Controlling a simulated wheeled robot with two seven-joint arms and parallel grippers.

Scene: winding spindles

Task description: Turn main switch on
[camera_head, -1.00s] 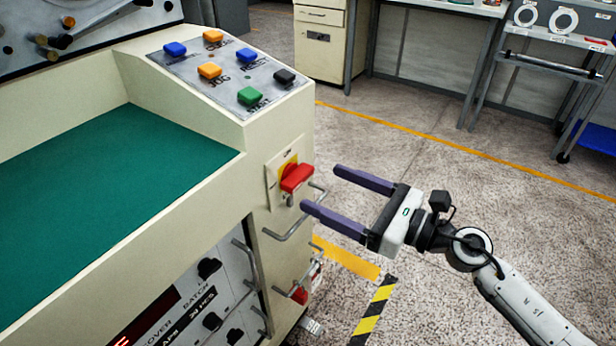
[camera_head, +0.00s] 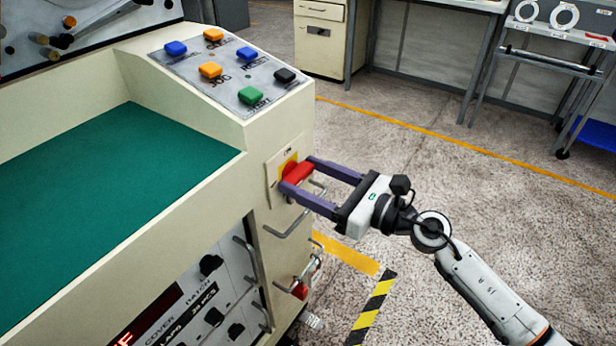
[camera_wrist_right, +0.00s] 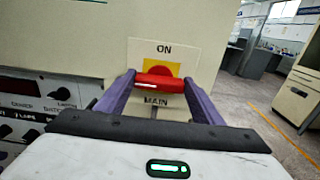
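My right gripper (camera_head: 296,174) has one finger at each end of the handle. In the right wrist view both fingers of my right gripper (camera_wrist_right: 159,82) appear to touch the handle's ends, closed on it. My left gripper is not in view.
A sloped panel (camera_head: 226,75) with several coloured buttons tops the machine, beside a green work surface (camera_head: 100,200). Metal rail handles (camera_head: 288,226) stick out just below the switch. Open floor (camera_head: 450,190) lies to the right, with benches behind.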

